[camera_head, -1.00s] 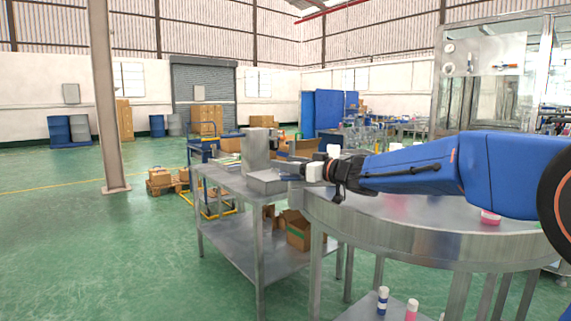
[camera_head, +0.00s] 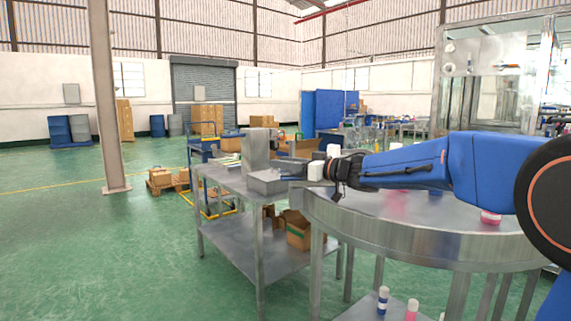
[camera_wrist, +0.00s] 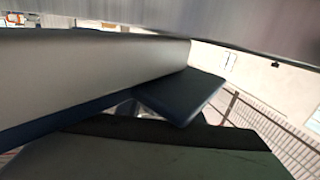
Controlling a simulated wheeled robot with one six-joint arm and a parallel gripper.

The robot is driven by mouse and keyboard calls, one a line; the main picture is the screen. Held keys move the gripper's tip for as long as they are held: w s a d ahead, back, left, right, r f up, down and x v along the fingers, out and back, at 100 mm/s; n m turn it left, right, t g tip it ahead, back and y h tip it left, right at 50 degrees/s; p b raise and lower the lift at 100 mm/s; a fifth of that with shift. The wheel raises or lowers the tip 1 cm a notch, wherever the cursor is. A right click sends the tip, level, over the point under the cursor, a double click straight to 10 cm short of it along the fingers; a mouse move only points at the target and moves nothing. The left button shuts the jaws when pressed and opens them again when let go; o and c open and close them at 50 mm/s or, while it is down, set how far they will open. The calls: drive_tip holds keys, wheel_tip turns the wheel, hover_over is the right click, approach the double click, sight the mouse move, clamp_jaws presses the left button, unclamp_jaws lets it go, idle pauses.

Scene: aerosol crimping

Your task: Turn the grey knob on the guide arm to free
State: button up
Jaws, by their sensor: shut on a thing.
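A grey machine with an upright block (camera_head: 255,150) and a low box-shaped base (camera_head: 268,182) stands on the metal side table. My gripper (camera_head: 293,168) reaches in from the right, level with the machine, and its fingers are shut beside the block. The grey knob and the guide arm are too small to make out in the head view. In the wrist view a large smooth grey part (camera_wrist: 90,70) lies against a dark blue finger-like piece (camera_wrist: 183,97). I take the grey part to be the knob, but its shape and pointer direction are not clear.
The side table's lower shelf holds cardboard boxes (camera_head: 298,235).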

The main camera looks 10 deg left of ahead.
drive_tip(key=shift+s+a+n+g+y, duration=0.1)
drive_tip(key=shift+s+n+g+y, duration=0.15)
drive_tip(key=shift+n+g, duration=0.4)
drive_tip(key=shift+s+a+n+g+y, duration=0.1)
drive_tip(key=shift+n+g+y, duration=0.2)
drive_tip(key=shift+g, duration=0.5)
drive_tip(key=shift+s+n+g+y, duration=0.2)
drive_tip(key=shift+n+g, duration=0.35)
drive_tip(key=shift+g, duration=0.2)
drive_tip(key=o, duration=1.1)
drive_tip(key=shift+c, duration=0.2)
drive_tip(key=s+d, duration=0.3)
drive_tip(key=d, duration=1.4)
drive_tip(key=shift+s, duration=0.15)
drive_tip(key=shift+d, duration=0.1)
